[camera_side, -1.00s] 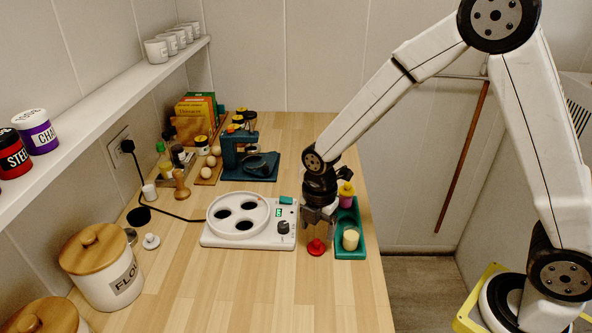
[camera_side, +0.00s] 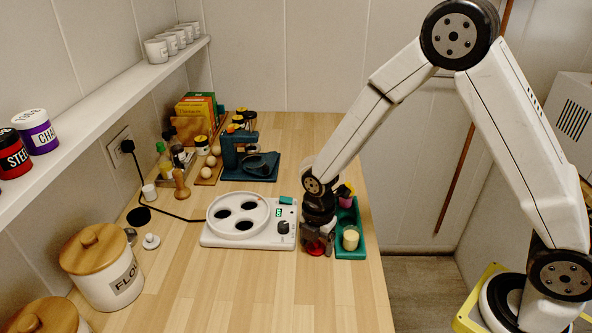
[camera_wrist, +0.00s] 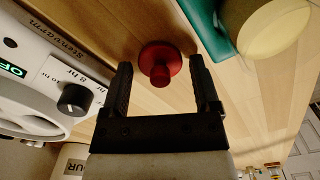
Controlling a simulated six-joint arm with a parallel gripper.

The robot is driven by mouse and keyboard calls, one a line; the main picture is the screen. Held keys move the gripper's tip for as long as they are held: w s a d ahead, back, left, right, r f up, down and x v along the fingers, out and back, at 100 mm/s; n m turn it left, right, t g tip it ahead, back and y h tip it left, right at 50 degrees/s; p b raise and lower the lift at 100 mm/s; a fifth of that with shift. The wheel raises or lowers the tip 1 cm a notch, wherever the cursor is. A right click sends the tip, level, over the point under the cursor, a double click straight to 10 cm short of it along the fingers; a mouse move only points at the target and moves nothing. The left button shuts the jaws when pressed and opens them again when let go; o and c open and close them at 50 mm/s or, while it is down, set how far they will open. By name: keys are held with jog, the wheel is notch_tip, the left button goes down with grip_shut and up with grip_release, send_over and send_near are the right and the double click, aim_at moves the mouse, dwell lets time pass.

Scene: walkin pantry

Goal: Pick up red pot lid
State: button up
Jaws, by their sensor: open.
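The red pot lid (camera_wrist: 160,60) lies on the wooden counter, a round disc with a knob, seen between my fingertips in the wrist view. In the side view the red lid (camera_side: 316,248) shows partly behind my fingers. My gripper (camera_side: 317,240) points down over it, low above the counter. In the wrist view my gripper (camera_wrist: 160,75) is open, with one dark finger on each side of the lid's knob and a gap on both sides. I cannot tell whether the fingertips touch the counter.
A white yogurt maker (camera_side: 250,238) with a round well and a dial stands close on the left. A green tray (camera_side: 345,214) with a cream-topped jar (camera_side: 350,238) stands close on the right. The counter in front is clear.

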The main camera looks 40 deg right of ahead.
jog(key=c, duration=1)
jog(key=shift+c, duration=0.2)
jog(key=shift+r, duration=0.2)
jog(key=shift+r, duration=0.75)
jog(key=s+r, duration=0.1)
jog(key=r, duration=0.1)
jog(key=s+r, duration=0.3)
jog(key=r, duration=0.2)
jog(key=shift+s+d, duration=0.25)
jog(key=shift+s, duration=0.1)
jog(key=s+r, duration=0.1)
jog(key=s, duration=0.1)
jog(key=s+r, duration=0.1)
jog(key=s, duration=0.1)
jog(key=s+d+r, duration=0.1)
jog(key=s, duration=0.2)
jog(key=shift+s+r, duration=0.1)
jog(key=shift+r, duration=0.05)
jog(key=shift+s+d+r, duration=0.1)
jog(key=shift+s+r, duration=0.1)
jog(key=shift+s, duration=0.3)
jog(key=shift+s+r, duration=0.2)
jog(key=shift+s, duration=0.3)
